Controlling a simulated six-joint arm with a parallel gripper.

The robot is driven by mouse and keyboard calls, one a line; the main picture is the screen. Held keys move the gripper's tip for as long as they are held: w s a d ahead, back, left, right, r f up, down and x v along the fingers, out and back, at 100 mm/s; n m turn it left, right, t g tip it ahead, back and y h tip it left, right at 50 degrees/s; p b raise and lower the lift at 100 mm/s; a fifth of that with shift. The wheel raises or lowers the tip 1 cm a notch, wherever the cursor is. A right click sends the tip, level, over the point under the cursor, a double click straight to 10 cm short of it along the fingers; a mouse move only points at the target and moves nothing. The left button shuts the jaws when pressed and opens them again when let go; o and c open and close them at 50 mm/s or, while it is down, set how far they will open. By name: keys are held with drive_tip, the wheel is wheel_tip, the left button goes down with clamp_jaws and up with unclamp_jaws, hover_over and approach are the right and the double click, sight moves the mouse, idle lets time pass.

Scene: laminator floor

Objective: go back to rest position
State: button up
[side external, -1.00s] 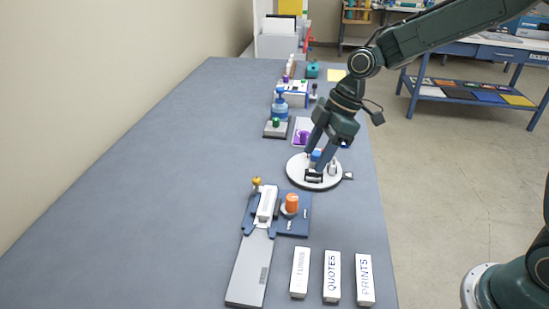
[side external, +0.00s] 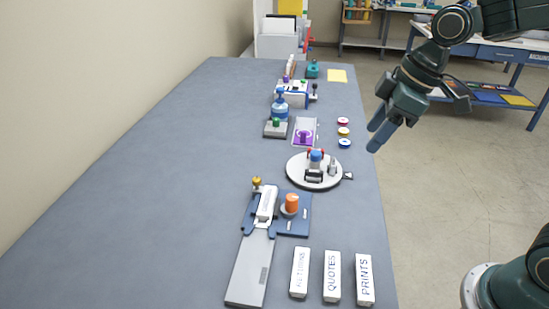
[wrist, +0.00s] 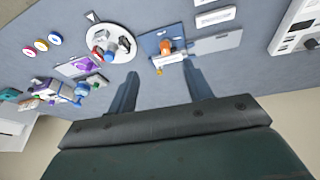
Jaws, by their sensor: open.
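My gripper (side external: 381,132) is raised off the right edge of the grey bench (side external: 150,190), beyond the round white turntable. Its jaws are open and empty. In the wrist view my gripper (wrist: 162,88) shows two separate dark fingers with the bench beyond them. Nothing is held, and no object touches the fingers. The white turntable (side external: 296,172) carries a small blue-topped item (side external: 316,156) and other small parts; it also shows in the wrist view (wrist: 122,57).
A blue fixture with an orange knob (side external: 291,203) and labelled blocks (side external: 332,276) stand at the front. Three coloured discs (side external: 343,132) lie along the right edge. Bottles and small devices stand farther back. Space right of the bench is open floor (side external: 420,190).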

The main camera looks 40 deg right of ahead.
drive_tip(key=s+d+r+m+t+h, duration=0.1)
drive_tip(key=s+d+m, duration=0.1)
drive_tip(key=s+m, duration=0.2)
drive_tip(key=s+d+r+m+t+h, duration=0.1)
drive_tip(key=s+d+m, duration=0.1)
drive_tip(key=s, duration=0.9)
drive_tip(key=shift+d+m, duration=0.4)
drive_tip(key=shift+m, duration=0.5)
